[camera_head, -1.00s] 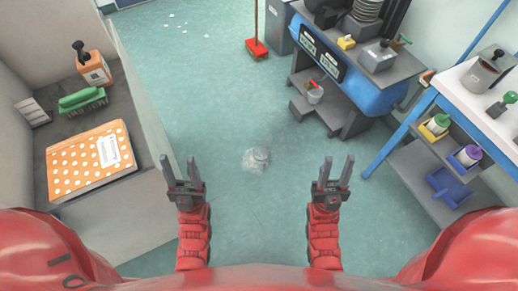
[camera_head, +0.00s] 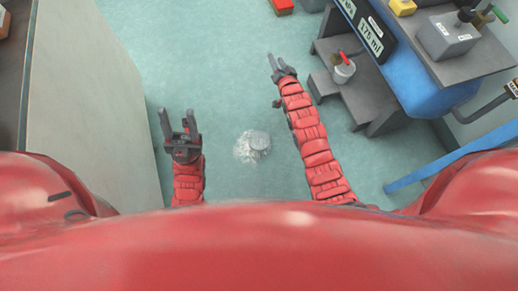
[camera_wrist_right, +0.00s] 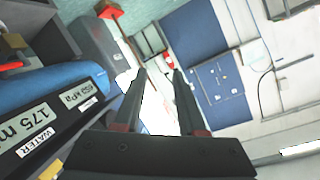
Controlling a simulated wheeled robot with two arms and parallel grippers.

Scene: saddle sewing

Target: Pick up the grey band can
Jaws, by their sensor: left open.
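A small grey-white pail-like can (camera_head: 343,72) with a red part on top stands on the dark step; I cannot tell which of these is the grey band can. My left gripper (camera_head: 178,130) is open and empty, left of the floor patch. My right gripper (camera_head: 280,63) is reached out over the floor, left of the step. In the right wrist view its two fingers (camera_wrist_right: 160,85) are apart with nothing between them.
The blue machine (camera_head: 400,70) with dark steps (camera_head: 335,88) stands at the right; it also shows in the right wrist view (camera_wrist_right: 60,85). A grey box (camera_head: 448,36) and a yellow block (camera_head: 403,7) lie on its top. A pale counter (camera_head: 85,100) is at the left.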

